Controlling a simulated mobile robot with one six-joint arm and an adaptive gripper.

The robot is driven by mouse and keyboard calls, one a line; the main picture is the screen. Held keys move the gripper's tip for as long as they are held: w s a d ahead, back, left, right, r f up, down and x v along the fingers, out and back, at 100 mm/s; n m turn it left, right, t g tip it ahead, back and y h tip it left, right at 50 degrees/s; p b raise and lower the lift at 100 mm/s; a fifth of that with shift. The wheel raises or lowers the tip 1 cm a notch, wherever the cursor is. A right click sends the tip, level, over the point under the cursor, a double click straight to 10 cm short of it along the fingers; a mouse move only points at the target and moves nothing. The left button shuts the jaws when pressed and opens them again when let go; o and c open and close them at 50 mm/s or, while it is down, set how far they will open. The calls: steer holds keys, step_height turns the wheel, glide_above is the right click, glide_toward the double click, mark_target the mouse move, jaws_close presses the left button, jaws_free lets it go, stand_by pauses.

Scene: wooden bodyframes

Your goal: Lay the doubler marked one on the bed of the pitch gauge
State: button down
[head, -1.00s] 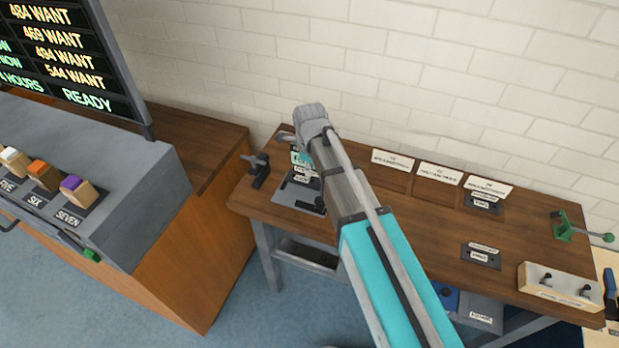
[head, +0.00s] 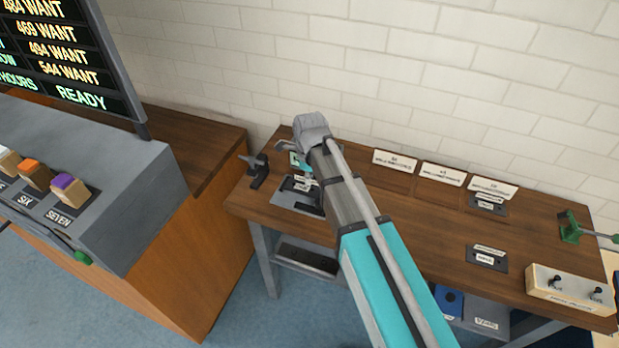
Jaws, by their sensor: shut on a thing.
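My gripper (head: 303,162) is at the left end of the wooden bench, partly hidden behind my wrist and forearm. It is shut on a small dark plate with a pale label (head: 304,181), low over a grey flat fixture that looks like the pitch gauge (head: 283,199). The label's marking is too small to read, and I cannot tell whether the plate touches the bed. Two other dark labelled plates lie on the bench, one at the back right (head: 488,209) and one nearer the front (head: 486,259).
A black clamp-like device (head: 258,170) stands left of the fixture. Several white cards (head: 442,174) stand along the back. A green-handled device (head: 571,227) and a switch box (head: 568,290) occupy the right end. A grey console (head: 120,200) stands at left. The bench middle is clear.

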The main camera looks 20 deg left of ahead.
steer(key=shift+f+b, duration=0.3)
steer(key=shift+f, duration=0.05)
steer(key=c, duration=1)
jaws_free()
steer(key=shift+s, duration=0.1)
steer(key=shift+o, duration=1)
steer(key=shift+r, duration=0.15)
step_height(320, 180, up, 13)
steer(key=p, duration=1.3)
steer(key=shift+w, duration=0.2)
